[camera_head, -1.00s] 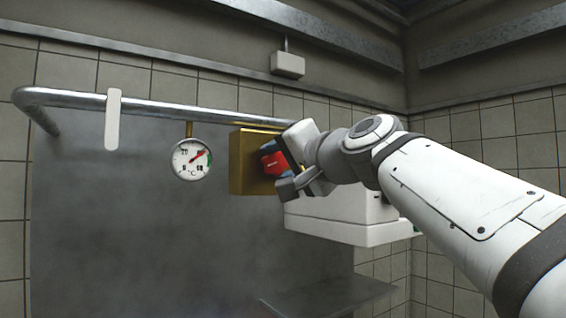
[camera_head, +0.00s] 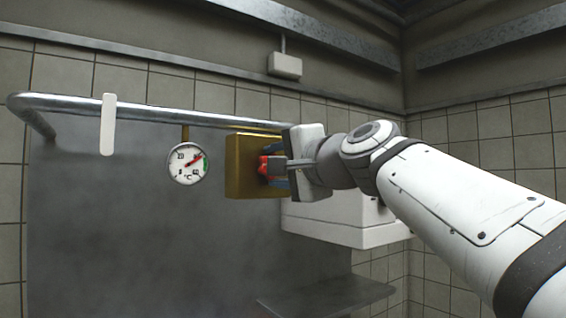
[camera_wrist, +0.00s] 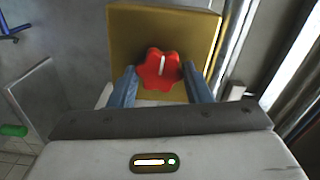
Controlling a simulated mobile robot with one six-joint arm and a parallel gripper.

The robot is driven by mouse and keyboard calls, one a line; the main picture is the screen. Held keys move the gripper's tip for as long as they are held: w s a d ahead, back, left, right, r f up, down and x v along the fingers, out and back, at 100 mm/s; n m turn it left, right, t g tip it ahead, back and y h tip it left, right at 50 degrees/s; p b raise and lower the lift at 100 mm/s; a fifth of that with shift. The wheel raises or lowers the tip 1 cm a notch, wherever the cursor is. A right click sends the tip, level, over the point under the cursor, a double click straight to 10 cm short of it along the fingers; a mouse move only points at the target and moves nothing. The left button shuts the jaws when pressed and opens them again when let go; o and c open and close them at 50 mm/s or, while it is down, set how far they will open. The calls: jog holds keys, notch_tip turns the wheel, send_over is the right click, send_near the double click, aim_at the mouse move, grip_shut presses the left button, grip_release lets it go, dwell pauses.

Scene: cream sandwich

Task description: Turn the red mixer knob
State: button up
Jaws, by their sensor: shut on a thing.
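The red mixer knob (camera_wrist: 160,70) is a lobed wheel with a white line on its face, in front of a brass-coloured box (camera_wrist: 200,28). In the wrist view its white line stands nearly upright. My gripper (camera_wrist: 160,84) has one blue finger on each side of the knob and is shut on it. In the head view the knob (camera_head: 265,166) is partly hidden by my gripper (camera_head: 274,169), which reaches the brass box (camera_head: 240,168) from the right. A round gauge (camera_head: 188,163) with a red needle hangs left of the box.
A metal pipe (camera_head: 170,113) runs above the gauge and box, with a white strip (camera_head: 107,125) on it. A white box-shaped unit (camera_head: 340,215) sits below and behind my gripper. A grey shelf (camera_head: 325,293) is lower down.

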jog(key=m+p, duration=0.1)
jog(key=m, duration=0.3)
jog(key=shift+m, duration=0.3)
jog(key=shift+r, duration=0.1)
dwell(0.4)
jog(key=o, duration=1)
jog(key=shift+a, duration=0.15)
jog(key=b+v, duration=0.2)
jog(key=v, duration=0.6)
jog(key=shift+w, duration=0.1)
